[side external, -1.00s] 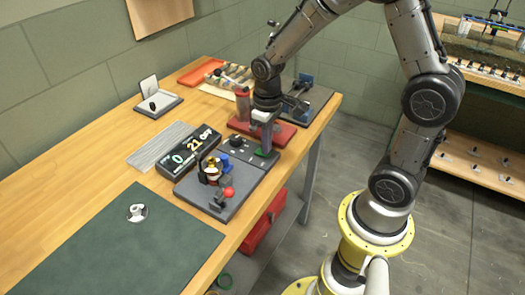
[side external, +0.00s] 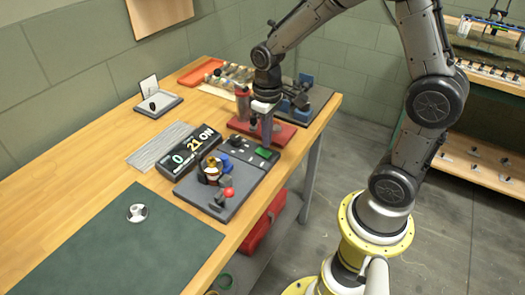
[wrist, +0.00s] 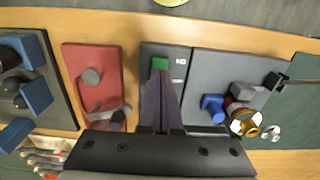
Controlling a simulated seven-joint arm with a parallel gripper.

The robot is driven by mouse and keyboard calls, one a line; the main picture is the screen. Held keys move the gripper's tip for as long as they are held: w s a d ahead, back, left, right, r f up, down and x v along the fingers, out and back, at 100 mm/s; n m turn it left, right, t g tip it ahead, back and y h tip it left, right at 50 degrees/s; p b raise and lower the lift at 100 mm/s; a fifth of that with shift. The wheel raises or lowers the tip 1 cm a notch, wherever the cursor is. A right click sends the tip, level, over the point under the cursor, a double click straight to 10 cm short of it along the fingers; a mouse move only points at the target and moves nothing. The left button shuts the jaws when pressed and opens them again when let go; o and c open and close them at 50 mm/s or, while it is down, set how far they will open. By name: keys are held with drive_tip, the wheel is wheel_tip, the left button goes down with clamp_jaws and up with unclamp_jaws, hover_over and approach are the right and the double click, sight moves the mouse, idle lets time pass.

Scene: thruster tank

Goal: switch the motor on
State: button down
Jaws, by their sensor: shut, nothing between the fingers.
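The control panel (side external: 240,148) is a dark grey plate with a knob and a green rocker switch (side external: 264,153) at its near edge. The switch also shows in the wrist view (wrist: 160,63), just past my fingertips. My gripper (side external: 267,142) is shut and empty, pointing down just above and behind the switch, seemingly clear of it. The black display (side external: 190,152) reads 0, 21 and ON. The motor rig (side external: 218,185), with brass, blue and red-knobbed parts, stands on a grey plate beside the panel. My fingers hide part of the panel in the wrist view.
A red base (side external: 282,135) with a grey cylinder stands right behind my gripper. A dark plate with blue blocks (side external: 304,84) lies beyond it. A grey ribbed pad (side external: 160,145) and a green mat (side external: 110,245) lie to the left. Space above the panel's near edge is open.

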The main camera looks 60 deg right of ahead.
drive_tip(key=shift+r, duration=2)
wheel_tip(320, 180, up, 6)
drive_tip(key=t, duration=0.2)
hover_over(266, 154)
drive_tip(key=s+a, duration=0.2)
drive_tip(key=s+a+r+t, duration=0.1)
drive_tip(key=s+r+t, duration=0.1)
drive_tip(key=s+r, duration=0.3)
drive_tip(key=s+a+f+t, duration=0.1)
drive_tip(key=s, duration=0.7)
drive_tip(key=shift+s+a+t, duration=0.15)
drive_tip(key=shift+s+t, duration=0.05)
drive_tip(key=shift+t, duration=0.1)
drive_tip(key=c, duration=1.6)
unclamp_jaws()
